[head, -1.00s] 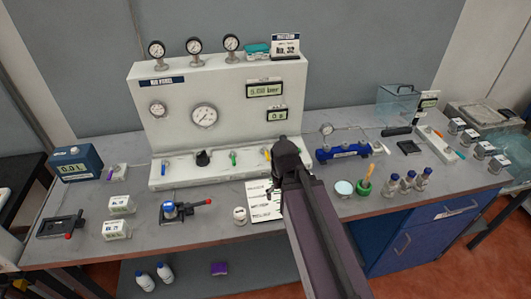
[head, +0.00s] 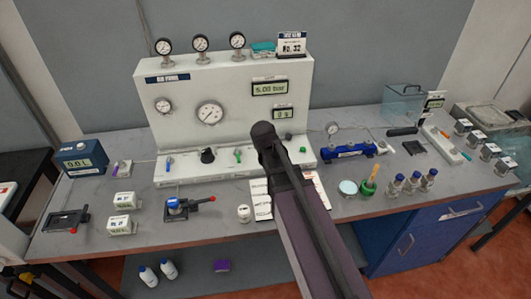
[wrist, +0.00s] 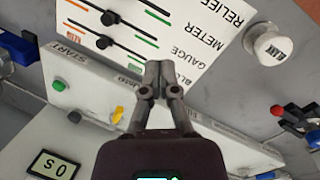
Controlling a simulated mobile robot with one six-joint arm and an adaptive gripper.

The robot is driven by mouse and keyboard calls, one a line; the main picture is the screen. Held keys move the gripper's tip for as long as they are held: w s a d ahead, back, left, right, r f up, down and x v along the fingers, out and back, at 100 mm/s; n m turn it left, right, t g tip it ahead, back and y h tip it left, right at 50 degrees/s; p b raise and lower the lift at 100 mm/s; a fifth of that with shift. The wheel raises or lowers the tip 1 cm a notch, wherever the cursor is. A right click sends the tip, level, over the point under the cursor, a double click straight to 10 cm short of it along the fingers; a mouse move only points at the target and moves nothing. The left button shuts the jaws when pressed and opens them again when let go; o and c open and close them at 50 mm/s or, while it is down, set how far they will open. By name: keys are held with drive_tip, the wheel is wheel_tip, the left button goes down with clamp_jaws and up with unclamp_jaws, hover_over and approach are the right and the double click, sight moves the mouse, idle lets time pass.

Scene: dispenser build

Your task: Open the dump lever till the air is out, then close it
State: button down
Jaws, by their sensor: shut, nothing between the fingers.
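The white test panel (head: 235,75) stands at the back of the bench. Its upper display (head: 269,88) reads about 5.00 bar. In the wrist view a yellow lever (wrist: 118,115) stands on the panel's white base, by a partly hidden label that seems to read "DUMP"; I take it as the dump lever. In the head view my arm hides it. My gripper (wrist: 158,72) is shut and empty, over the base edge and the printed card. The yellow lever is to its left and lower in the wrist view, apart from the fingers.
A green button (wrist: 59,85) marked START and the timer display (wrist: 55,165) are near the lever. A blue lever (head: 170,163), a black knob (head: 207,155) and a green lever (head: 238,155) line the base. A white jar (head: 244,213) stands in front by the card (head: 261,200).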

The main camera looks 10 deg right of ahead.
drive_tip(key=w+a+r+n+h, duration=0.1)
drive_tip(key=w+a+n, duration=0.2)
drive_tip(key=w+n, duration=0.1)
drive_tip(key=w+a+r+n+h, duration=0.1)
drive_tip(key=w+a+n+h, duration=0.1)
drive_tip(key=w+a+n, duration=0.2)
drive_tip(key=w+a+r+n+h, duration=0.2)
drive_tip(key=w+a+n, duration=0.2)
drive_tip(key=w, duration=0.4)
drive_tip(key=shift+w+r, duration=0.1)
drive_tip(key=shift+w, duration=0.1)
drive_tip(key=shift+d, duration=0.1)
drive_tip(key=b+x, duration=0.7)
drive_tip(key=x, duration=0.3)
drive_tip(key=shift+w+d+b, duration=0.1)
drive_tip(key=shift+w+b, duration=0.05)
drive_tip(key=shift+b, duration=0.25)
drive_tip(key=shift+d+f, duration=0.15)
drive_tip(key=shift+d, duration=0.8)
drive_tip(key=shift+d+f, duration=0.15)
drive_tip(key=shift+d, duration=0.8)
drive_tip(key=shift+a+t, duration=0.2)
drive_tip(key=shift+t, duration=0.1)
